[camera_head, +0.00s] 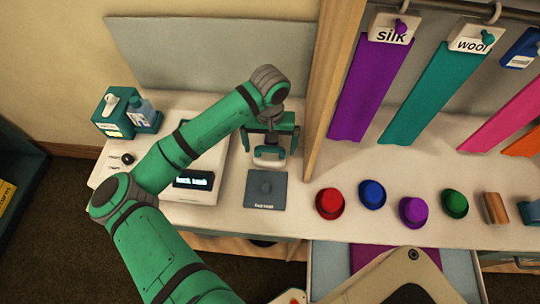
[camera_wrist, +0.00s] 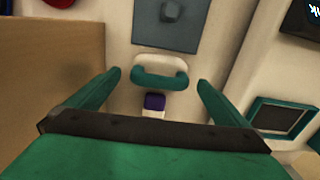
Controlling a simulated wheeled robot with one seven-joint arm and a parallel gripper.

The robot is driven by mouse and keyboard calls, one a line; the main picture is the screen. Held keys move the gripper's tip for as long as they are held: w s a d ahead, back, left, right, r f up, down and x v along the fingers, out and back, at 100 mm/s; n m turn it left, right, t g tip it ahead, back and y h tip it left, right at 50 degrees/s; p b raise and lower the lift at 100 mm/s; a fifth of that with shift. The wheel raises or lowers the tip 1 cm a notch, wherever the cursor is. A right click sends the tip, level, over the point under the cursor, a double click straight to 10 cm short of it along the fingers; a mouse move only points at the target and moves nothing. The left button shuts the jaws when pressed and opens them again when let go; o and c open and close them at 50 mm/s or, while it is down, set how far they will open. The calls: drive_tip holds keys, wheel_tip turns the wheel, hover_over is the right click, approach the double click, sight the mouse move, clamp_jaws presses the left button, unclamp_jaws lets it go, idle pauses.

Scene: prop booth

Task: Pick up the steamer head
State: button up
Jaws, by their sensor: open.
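What looks like the steamer head (camera_head: 268,157), a white and teal piece with a loop-like shape, is on the white counter just behind a grey-blue pad. In the wrist view the steamer head (camera_wrist: 160,80) lies ahead, between the lines of my two fingers, with a small purple and white part just below it in the picture. My gripper (camera_head: 271,148) is above it, pointing down, with its fingers apart on either side. The wrist view also shows my gripper (camera_wrist: 159,79) open, with nothing clamped. Whether the fingers reach down to its height is unclear.
The grey-blue pad (camera_head: 265,191) has a small raised knob. A wooden post (camera_head: 330,85) stands close on the right. A white device with a lit display (camera_head: 193,181) is left. Several coloured hats, including a red one (camera_head: 329,203), sit right. A teal caddy (camera_head: 119,122) stands far left.

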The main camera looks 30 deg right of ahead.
sight(270, 155)
drive_tip(key=shift+w+f, duration=0.15)
drive_tip(key=shift+f, duration=2.2)
drive_tip(key=c, duration=1.3)
drive_tip(key=shift+r, duration=0.1)
